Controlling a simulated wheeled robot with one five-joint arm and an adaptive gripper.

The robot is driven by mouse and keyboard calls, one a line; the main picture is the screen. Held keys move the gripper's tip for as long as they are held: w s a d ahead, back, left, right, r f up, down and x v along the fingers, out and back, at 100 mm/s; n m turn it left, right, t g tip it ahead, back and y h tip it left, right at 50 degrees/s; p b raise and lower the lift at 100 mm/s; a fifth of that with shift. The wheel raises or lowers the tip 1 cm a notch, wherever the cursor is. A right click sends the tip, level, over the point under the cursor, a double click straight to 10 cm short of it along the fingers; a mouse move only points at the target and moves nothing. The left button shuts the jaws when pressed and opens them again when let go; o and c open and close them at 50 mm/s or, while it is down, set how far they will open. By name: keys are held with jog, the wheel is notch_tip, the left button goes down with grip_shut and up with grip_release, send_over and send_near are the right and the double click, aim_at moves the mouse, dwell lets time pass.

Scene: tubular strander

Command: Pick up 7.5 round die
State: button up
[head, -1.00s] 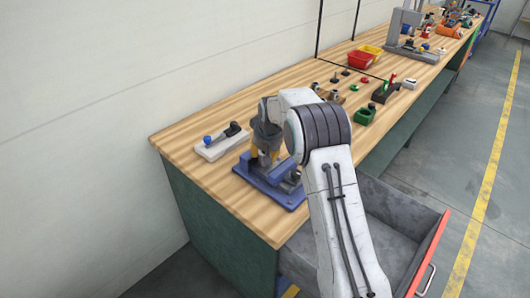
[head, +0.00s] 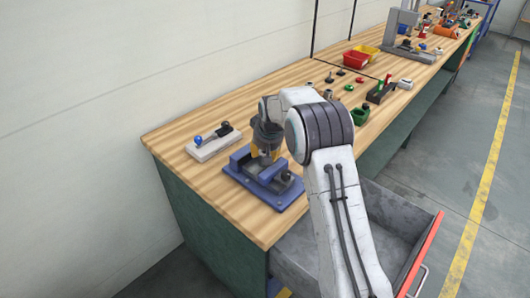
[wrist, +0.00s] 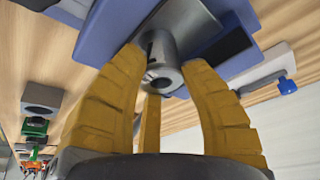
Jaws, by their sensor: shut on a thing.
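The round die is a grey metal cylinder with a hole in its end (wrist: 163,72), seen in the wrist view between my yellow fingers. My gripper (head: 265,156) is shut on it and points down over the blue vise-like fixture (head: 290,200). The fixture also fills the top of the wrist view (wrist: 100,32). The die sits close against the fixture's grey part in that view; I cannot tell whether it touches. In the head view the die is mostly hidden by my fingers.
A pale block with a blue knob and dark lever (head: 213,143) lies left of the fixture. A green holder (head: 360,115), red bin (head: 355,60) and several small parts stand farther along the bench. An open drawer (head: 425,250) juts out at the right.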

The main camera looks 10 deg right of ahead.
jog(key=shift+s+d+f, duration=0.15)
jog(key=shift+s+f, duration=0.05)
jog(key=shift+f, duration=0.1)
jog(key=o, duration=1.2)
jog(key=shift+f, duration=0.1)
jog(key=shift+o, duration=0.2)
jog(key=w+v, duration=0.1)
jog(key=v, duration=1.1)
jog(key=shift+s+a+r, duration=0.15)
jog(key=shift+a+r, duration=0.05)
jog(key=shift+r, duration=0.3)
